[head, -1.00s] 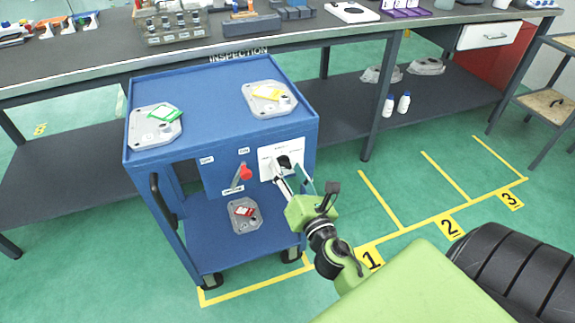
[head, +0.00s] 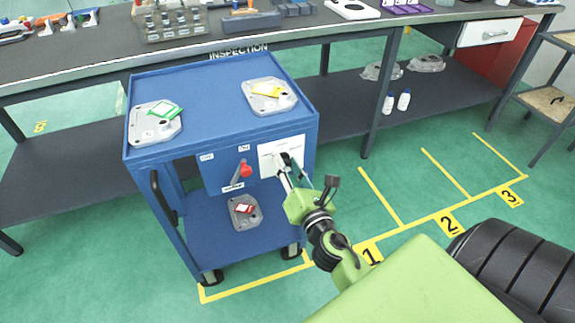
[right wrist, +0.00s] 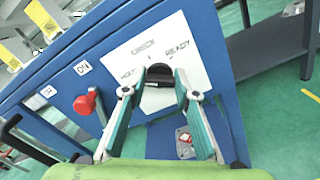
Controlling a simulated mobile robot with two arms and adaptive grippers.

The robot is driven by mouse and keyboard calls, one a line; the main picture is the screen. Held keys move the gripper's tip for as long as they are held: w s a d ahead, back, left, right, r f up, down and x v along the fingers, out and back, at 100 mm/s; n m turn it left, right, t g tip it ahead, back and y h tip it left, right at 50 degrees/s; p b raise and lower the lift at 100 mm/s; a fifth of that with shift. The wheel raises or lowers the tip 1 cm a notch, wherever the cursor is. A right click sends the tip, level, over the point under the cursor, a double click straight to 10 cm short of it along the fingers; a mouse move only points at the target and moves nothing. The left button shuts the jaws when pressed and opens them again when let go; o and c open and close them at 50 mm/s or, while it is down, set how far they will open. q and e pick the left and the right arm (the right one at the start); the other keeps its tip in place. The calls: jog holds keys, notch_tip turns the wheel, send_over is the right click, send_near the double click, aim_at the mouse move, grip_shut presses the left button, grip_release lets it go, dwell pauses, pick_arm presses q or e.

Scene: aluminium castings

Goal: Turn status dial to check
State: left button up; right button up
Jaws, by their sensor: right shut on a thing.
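The white dial plate (right wrist: 130,62) is on the front of the blue cart, with the words HOLD, CHECK and READY printed around the dial. The black status dial (right wrist: 158,75) sits between the fingers of my right gripper (right wrist: 159,84), which is shut on it. In the head view my right gripper (head: 287,166) reaches the plate (head: 272,157) from the lower right and hides most of the dial. Which word the dial points to I cannot tell. My left gripper is not in view.
A red-knobbed lever (head: 245,171) is left of the plate on the blue cart (head: 205,85). Castings with a green card (head: 157,131) and a yellow card (head: 285,103) lie on its top. Another casting (head: 250,217) lies on its lower shelf. The workbench (head: 100,70) stands behind.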

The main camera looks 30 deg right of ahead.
jog(key=shift+m, duration=1.1)
jog(key=shift+d+m, duration=0.1)
jog(key=shift+m, duration=0.7)
jog(key=m, duration=0.2)
jog(key=shift+m, duration=0.4)
jog(key=m, duration=0.3)
jog(key=shift+f+p, duration=0.1)
jog(key=shift+p, duration=0.25)
jog(key=shift+m, duration=0.8)
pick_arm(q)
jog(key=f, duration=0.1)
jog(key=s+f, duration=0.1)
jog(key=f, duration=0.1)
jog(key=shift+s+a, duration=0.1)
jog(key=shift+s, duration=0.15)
pick_arm(e)
jog(key=shift+f, duration=0.1)
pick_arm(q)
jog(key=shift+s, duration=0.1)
pick_arm(e)
jog(key=o, duration=1.1)
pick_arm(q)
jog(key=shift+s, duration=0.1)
